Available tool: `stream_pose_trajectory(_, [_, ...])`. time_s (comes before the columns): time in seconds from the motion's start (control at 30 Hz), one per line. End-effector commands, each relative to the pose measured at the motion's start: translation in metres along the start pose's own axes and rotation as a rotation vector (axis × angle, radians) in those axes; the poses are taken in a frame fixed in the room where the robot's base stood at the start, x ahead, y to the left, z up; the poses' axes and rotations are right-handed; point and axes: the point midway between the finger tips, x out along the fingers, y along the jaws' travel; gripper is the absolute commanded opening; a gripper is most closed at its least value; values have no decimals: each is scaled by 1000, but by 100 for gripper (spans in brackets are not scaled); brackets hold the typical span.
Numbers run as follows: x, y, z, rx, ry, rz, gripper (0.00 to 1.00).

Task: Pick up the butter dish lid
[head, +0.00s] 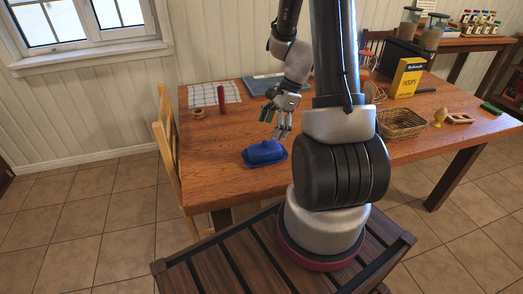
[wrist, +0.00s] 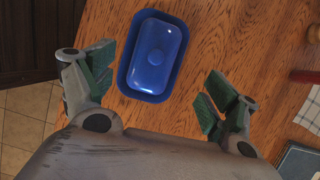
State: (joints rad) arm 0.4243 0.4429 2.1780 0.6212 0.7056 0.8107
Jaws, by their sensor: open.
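The blue butter dish lid (head: 264,149) sits on its blue dish near the front left edge of the wooden table. In the wrist view the lid (wrist: 157,54) is a rounded box with a small knob on top, and the rim of the dish (wrist: 126,76) shows around it. My gripper (head: 278,127) is above the table, just behind and to the right of the dish. In the wrist view my gripper (wrist: 158,92) is open and empty, with its green-padded fingers wide apart. The lid lies ahead of the fingers, between their lines, and looks untouched.
A wicker basket (head: 402,124) and a yellow box (head: 406,77) are on the right. A wooden chair (head: 166,150) stands at the left table edge. The table around the dish is clear.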

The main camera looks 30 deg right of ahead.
Motion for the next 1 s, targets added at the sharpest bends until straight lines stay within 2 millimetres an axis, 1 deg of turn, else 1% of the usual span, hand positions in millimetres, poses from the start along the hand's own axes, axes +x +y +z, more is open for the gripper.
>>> stream_pose_trajectory(0.17, [5, 0, -1, 43, 3, -2, 87])
stream_pose_trajectory(0.47, [42, 4, 1, 46, 3, 1, 87])
stream_pose_trajectory(0.6, [65, 8, 2, 47, 2, 1, 87])
stream_pose_trajectory(0.7, [75, 7, 2, 46, 3, -1, 87])
stream_pose_trajectory(0.8, [78, 7, 2, 44, 3, -2, 87])
stream_pose_trajectory(0.97, [78, 7, 2, 44, 3, -2, 87])
stream_pose_trajectory(1.0, [78, 7, 2, 44, 3, -2, 82])
